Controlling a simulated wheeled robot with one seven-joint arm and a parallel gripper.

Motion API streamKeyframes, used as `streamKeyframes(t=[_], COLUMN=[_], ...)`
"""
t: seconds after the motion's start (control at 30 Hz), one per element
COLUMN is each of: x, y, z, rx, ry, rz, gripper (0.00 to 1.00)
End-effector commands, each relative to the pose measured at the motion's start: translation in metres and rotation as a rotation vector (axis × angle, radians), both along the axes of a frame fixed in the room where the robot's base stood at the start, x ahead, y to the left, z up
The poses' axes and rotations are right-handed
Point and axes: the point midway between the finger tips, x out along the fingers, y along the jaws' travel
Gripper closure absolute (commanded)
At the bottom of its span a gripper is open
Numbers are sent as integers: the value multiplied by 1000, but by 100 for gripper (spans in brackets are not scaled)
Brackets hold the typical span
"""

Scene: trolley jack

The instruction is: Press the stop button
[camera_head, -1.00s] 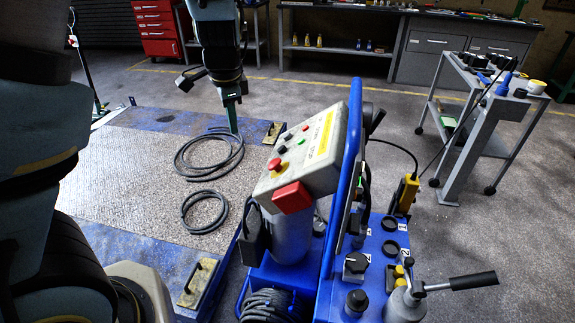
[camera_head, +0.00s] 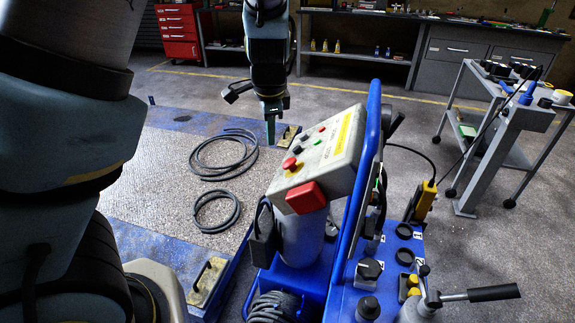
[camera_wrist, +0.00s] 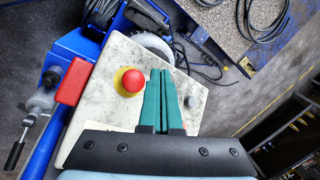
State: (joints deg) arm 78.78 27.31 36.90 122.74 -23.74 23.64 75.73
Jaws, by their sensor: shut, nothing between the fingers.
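The stop button is a red mushroom head on a yellow ring (camera_head: 290,164), at the near left corner of the pale control box (camera_head: 297,190). In the wrist view the button (camera_wrist: 131,81) stands just left of my fingertips. My gripper (camera_head: 270,138) has green fingers pointing down, beyond and left of the box in the head view. In the wrist view the fingers (camera_wrist: 158,74) are together with nothing between them. They appear apart from the button; the height gap is hard to judge.
A red block (camera_head: 306,197) sits on the box's near corner. A blue frame (camera_head: 357,180) rises right of the box. Cables (camera_head: 222,155) lie on the platform behind.

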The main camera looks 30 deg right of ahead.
Motion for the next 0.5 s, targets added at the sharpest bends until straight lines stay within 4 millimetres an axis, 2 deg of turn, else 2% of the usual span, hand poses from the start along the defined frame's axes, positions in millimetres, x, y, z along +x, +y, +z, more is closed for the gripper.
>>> streamKeyframes(t=[0.03, 0.2, 0.5], x=[-3, -11, -17], y=[-3, -12, -18], z=[-9, -23, -32], rx=[2, 1, 0], ry=[0, 0, -1], rz=[-3, -2, -1], gripper=[100, 100, 100])
